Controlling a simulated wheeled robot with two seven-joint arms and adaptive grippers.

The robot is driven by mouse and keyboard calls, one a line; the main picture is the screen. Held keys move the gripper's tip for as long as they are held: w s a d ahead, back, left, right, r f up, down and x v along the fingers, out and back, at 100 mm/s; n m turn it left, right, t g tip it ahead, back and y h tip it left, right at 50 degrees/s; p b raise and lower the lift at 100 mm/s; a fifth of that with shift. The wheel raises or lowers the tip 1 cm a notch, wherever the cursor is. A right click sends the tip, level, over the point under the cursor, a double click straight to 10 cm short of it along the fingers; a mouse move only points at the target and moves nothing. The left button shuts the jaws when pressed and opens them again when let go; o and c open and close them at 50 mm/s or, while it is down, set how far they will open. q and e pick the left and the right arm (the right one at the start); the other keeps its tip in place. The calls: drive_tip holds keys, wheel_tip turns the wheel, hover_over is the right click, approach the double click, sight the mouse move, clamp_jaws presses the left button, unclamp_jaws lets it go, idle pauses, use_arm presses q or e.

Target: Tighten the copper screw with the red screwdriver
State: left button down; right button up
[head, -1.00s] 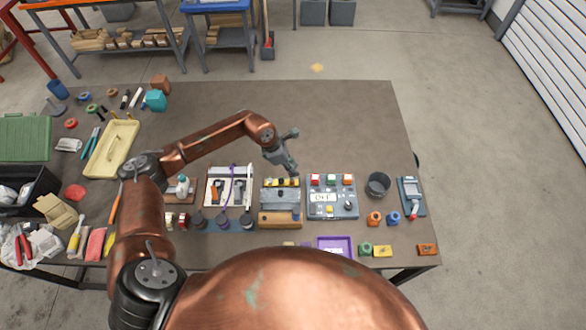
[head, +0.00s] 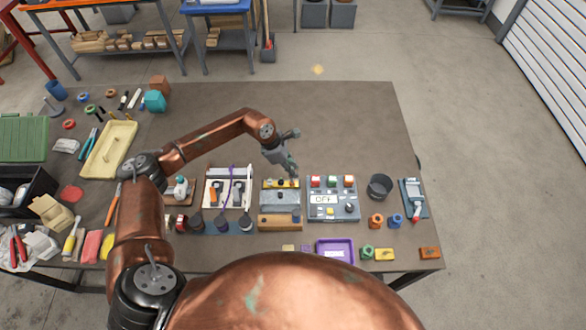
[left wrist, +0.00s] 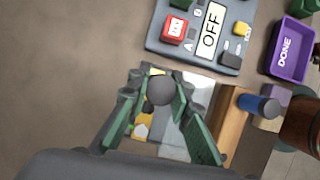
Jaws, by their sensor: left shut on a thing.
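My left gripper (head: 287,166) is over the grey block (head: 279,198) with a yellow strip in the middle of the table. In the left wrist view, its green-padded fingers (left wrist: 160,105) are closed around a dark, round-ended thing (left wrist: 160,90). I see only its end, so I cannot tell whether it is the red screwdriver. No red handle shows between the fingers. The block lies below the fingers, partly hidden by them. I cannot make out the copper screw. My right gripper is not in view.
A panel (head: 343,213) reading OFF, with coloured buttons, stands right of the block. A wooden rack (head: 272,223) with a blue-topped piece is in front. A purple tray (head: 322,248) marked DONE lies near the front edge. A dark cup (head: 380,185) stands right.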

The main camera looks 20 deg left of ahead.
use_arm(q)
drive_tip(key=shift+f+m+g+b, duration=0.15)
drive_tip(key=shift+m+g+b, duration=0.25)
drive_tip(key=shift+m+b, duration=0.85)
drive_tip(key=shift+m+g+b, duration=0.3)
drive_tip(key=shift+m+b, duration=0.45)
drive_tip(key=shift+b, duration=0.8)
drive_tip(key=shift+m+b, duration=0.4)
drive_tip(key=shift+b, duration=0.25)
drive_tip(key=shift+m+g+b, duration=0.8)
drive_tip(key=shift+m+b, duration=0.7)
drive_tip(key=shift+b, duration=0.45)
drive_tip(key=shift+r, duration=0.2)
drive_tip(key=shift+r+p, duration=0.8)
drive_tip(key=shift+r, duration=1.6)
